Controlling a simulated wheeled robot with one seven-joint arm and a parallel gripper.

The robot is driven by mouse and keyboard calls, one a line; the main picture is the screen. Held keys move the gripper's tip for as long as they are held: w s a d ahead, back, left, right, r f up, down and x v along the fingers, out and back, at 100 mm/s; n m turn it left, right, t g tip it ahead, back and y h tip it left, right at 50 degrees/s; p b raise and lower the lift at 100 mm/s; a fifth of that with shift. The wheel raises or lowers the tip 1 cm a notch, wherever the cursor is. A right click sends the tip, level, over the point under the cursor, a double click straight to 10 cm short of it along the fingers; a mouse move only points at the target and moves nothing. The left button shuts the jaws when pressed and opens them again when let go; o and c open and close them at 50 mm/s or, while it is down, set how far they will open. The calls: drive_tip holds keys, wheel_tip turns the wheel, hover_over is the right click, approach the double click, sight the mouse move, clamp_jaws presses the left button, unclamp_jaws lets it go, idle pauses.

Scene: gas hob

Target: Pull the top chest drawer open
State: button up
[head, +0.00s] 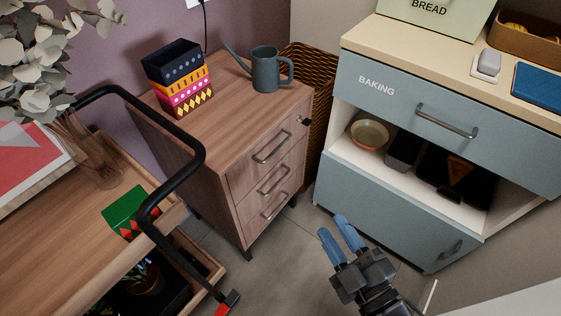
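The wooden chest (190,155) stands left of centre in the head view, with three stacked drawers facing right and toward me. The top chest drawer (255,160) looks shut and has a metal bar handle (272,147). A small dark object, perhaps a key or lock, sits near that drawer's upper right corner. My gripper (334,225), with two blue fingers, is low in the picture, to the right of the chest and apart from it. The fingers are spread with a gap between them, and nothing is seen in the gap.
A black-railed wooden trolley (95,215) stands at left, its rail (195,150) close before the chest. A blue-grey cabinet (400,210) is at right, a wicker basket (318,75) behind the chest. A watering can (264,72) and patterned boxes (178,80) stand on the chest. Floor between is clear.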

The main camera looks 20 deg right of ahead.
drive_tip(key=w+f+n+t+b, duration=0.1)
drive_tip(key=w+n, duration=0.3)
drive_tip(key=w, duration=0.8)
drive_tip(key=w+f+n+y+b, duration=0.1)
drive_tip(key=w+f+n+b, duration=0.2)
drive_tip(key=w, duration=1)
drive_tip(key=shift+w+f+n+t+b, duration=0.2)
drive_tip(key=shift+n+t+b, duration=0.25)
drive_tip(key=shift+b, duration=0.3)
drive_tip(key=shift+c, duration=0.4)
clamp_jaws()
